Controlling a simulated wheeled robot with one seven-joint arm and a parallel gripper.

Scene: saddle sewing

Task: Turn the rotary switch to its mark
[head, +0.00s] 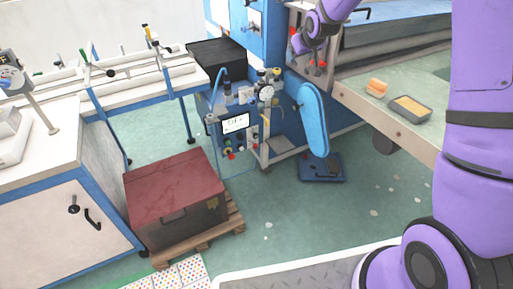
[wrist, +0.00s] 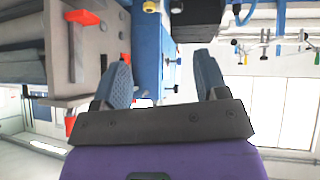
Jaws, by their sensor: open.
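A control box with a lit screen (head: 235,123) stands at the centre of the head view. Small green, red and dark knobs or buttons (head: 229,148) sit below the screen. I cannot tell which of them is the rotary switch, and no mark is readable. My gripper (head: 316,66) is at the upper middle of the head view, above and to the right of the box, well apart from it. In the wrist view my gripper (wrist: 162,84) has its two grey fingers spread with nothing between them.
A grey machine face with red handles (wrist: 82,17) is close to my gripper, at left in the wrist view. A blue padded arm (head: 313,119) stands right of the box. A red-topped chest (head: 175,185) sits on a pallet. Open green floor (head: 300,215) lies in front.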

